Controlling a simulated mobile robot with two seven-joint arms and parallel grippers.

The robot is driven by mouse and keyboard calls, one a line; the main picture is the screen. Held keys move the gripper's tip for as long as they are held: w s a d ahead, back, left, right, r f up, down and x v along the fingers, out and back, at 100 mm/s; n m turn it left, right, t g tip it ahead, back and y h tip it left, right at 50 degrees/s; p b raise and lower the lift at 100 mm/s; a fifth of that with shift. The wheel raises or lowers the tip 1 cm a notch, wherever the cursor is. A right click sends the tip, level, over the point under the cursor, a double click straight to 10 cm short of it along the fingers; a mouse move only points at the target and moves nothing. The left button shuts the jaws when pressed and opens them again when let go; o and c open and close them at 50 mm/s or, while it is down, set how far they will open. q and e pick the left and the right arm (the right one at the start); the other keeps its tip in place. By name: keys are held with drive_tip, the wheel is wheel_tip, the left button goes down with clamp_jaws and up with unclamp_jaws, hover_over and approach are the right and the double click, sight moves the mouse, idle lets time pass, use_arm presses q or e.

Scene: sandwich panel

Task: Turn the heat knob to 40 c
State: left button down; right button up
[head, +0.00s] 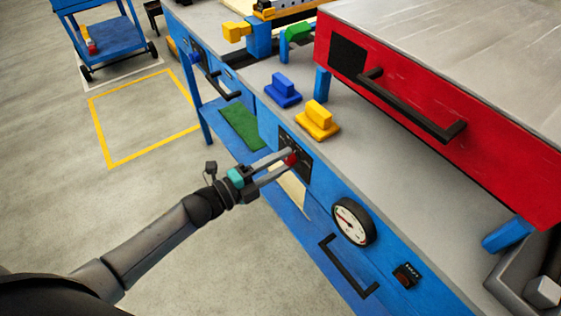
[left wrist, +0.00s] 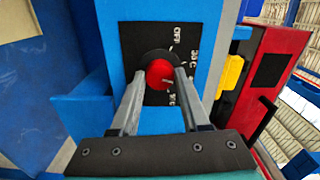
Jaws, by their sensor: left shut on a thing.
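The heat knob (head: 291,158) is a small red knob on a black dial plate (head: 303,165) on the blue front of the bench. In the left wrist view the red knob (left wrist: 159,72) sits in a dark round collar, with white lettering beside it on the plate (left wrist: 190,38). "OFF" and "30 C" can be read; the lettering further on is partly hidden by a finger. A short pale mark on the knob points toward the right finger. My left gripper (head: 285,161) is shut on the knob, one finger on each side. My right gripper is not in view.
A pressure-style gauge (head: 353,221), a black handle (head: 347,268) and a small switch (head: 406,276) are along the blue front. Blue (head: 283,90) and yellow (head: 317,121) blocks lie on the bench top. A red box (head: 450,75) stands above it. The floor at left is mostly clear.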

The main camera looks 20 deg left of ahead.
use_arm(q)
drive_tip(key=shift+m, duration=0.4)
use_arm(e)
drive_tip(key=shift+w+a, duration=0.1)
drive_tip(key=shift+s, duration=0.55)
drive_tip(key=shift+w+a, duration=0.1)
use_arm(q)
drive_tip(key=c, duration=0.8)
unclamp_jaws()
drive_tip(key=o, duration=0.4)
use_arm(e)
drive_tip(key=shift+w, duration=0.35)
